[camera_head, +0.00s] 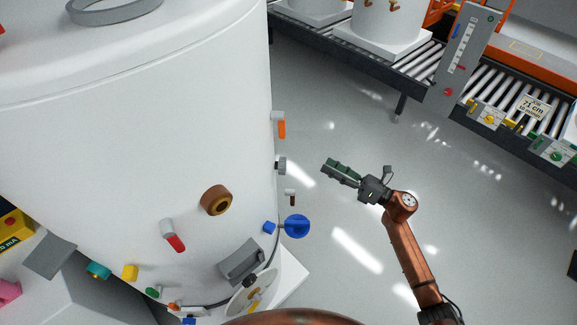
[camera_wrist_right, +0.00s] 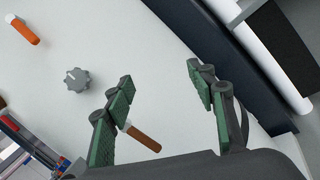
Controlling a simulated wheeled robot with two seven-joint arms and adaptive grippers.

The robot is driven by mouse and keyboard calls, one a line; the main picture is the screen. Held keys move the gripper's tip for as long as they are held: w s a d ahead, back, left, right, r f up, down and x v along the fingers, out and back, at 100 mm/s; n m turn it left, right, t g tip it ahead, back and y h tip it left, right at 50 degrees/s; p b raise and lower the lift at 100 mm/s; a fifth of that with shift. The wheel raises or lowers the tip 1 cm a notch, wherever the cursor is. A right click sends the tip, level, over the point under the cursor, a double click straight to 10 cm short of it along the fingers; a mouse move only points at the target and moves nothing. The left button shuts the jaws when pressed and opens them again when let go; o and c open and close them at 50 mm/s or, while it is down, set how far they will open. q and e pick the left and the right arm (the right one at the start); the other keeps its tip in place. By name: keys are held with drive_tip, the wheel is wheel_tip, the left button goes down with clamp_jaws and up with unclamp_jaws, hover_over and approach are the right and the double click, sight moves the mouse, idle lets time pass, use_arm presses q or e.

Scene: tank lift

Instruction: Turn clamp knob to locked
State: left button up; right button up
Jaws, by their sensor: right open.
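A grey lobed knob (camera_head: 281,165) sits on the right side of the large white tank (camera_head: 130,140). It shows clearly in the right wrist view (camera_wrist_right: 77,80), with a pale mark on its face. No label tells me whether it is the clamp knob; a blue knob (camera_head: 297,226) also sticks out lower on the tank. My right gripper (camera_head: 330,168) points left toward the tank, to the right of the grey knob and apart from it. Its green-padded fingers (camera_wrist_right: 160,85) are open and empty in the right wrist view. My left gripper is out of view.
An orange handle (camera_head: 281,128) is above the grey knob and a brown handle (camera_head: 291,198) below it. The brown handle also appears close to the fingers in the right wrist view (camera_wrist_right: 143,138). Open floor (camera_head: 340,110) lies right of the tank, before a roller conveyor (camera_head: 415,65).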

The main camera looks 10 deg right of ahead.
drive_tip(key=s+a+r+n+g+y, duration=0.2)
drive_tip(key=s+a+r+n+g, duration=0.15)
drive_tip(key=r+n, duration=0.3)
drive_tip(key=n+g, duration=0.5)
drive_tip(key=n, duration=0.3)
approach(281, 165)
drive_tip(key=w+f, duration=0.1)
drive_tip(key=f, duration=0.1)
drive_tip(key=w+a, duration=0.1)
drive_tip(key=a, duration=0.6)
drive_tip(key=shift+w+a+r+h, duration=0.2)
drive_tip(key=shift+w+a+h, duration=0.1)
drive_tip(key=shift+w+a, duration=0.1)
drive_tip(key=shift+d+t, duration=0.1)
drive_tip(key=shift+t, duration=0.15)
drive_tip(key=shift+c, duration=0.2)
drive_tip(key=c, duration=1.1)
